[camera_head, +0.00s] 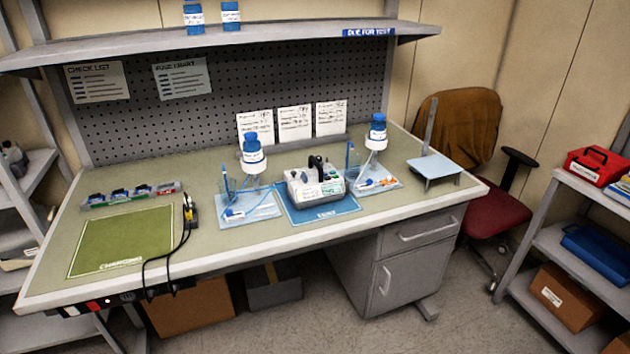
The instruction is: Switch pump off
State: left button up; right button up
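A light grey pump (311,193) with a labelled front stands on a blue mat (322,212) near the middle of the bench. Dark and coloured parts show on its top, but they are too small to tell apart. Whether the pump is on or off cannot be made out. A blue-capped bottle (252,148) stands to its left and another blue-capped bottle (377,132) to its right, each raised above a pale tray. Neither of my grippers is in view.
The bench (205,225) holds a green charging mat (118,241), a black and yellow device (188,209) with dark cables, and a row of small items (130,194). A shelf (240,42) overhangs the back. A small stand (436,166) and a chair (490,213) are at right.

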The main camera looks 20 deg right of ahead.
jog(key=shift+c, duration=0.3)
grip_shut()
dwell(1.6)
